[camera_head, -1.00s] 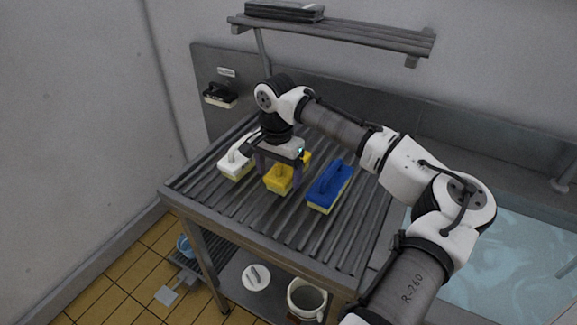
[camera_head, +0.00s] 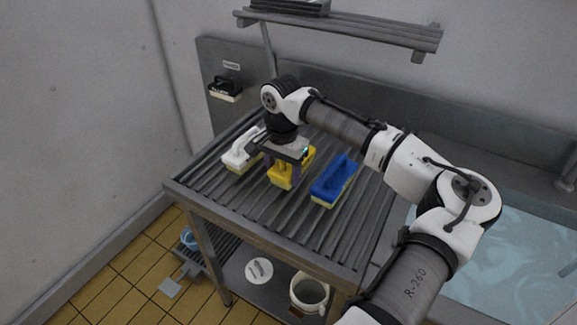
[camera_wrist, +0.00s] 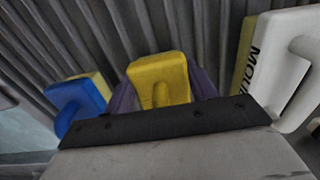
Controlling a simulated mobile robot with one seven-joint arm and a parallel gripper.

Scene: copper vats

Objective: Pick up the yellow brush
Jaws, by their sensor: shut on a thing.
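The yellow brush (camera_head: 283,178) is on the ribbed metal drainboard (camera_head: 245,205), between a white brush (camera_head: 238,158) and a blue brush (camera_head: 333,180). My gripper (camera_head: 284,172) points down over it, one finger on each side. It is shut on the yellow brush. In the wrist view the yellow brush (camera_wrist: 160,80) sits between my purple-grey fingers (camera_wrist: 163,90), partly hidden by the dark gripper edge. I cannot tell whether the brush is clear of the ribs.
The blue brush (camera_wrist: 75,103) and white brush (camera_wrist: 290,65) stand close on either side in the wrist view. A sink with water (camera_head: 490,260) is at the right. A black brush (camera_head: 224,88) hangs on the back panel. A shelf (camera_head: 340,30) is above.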

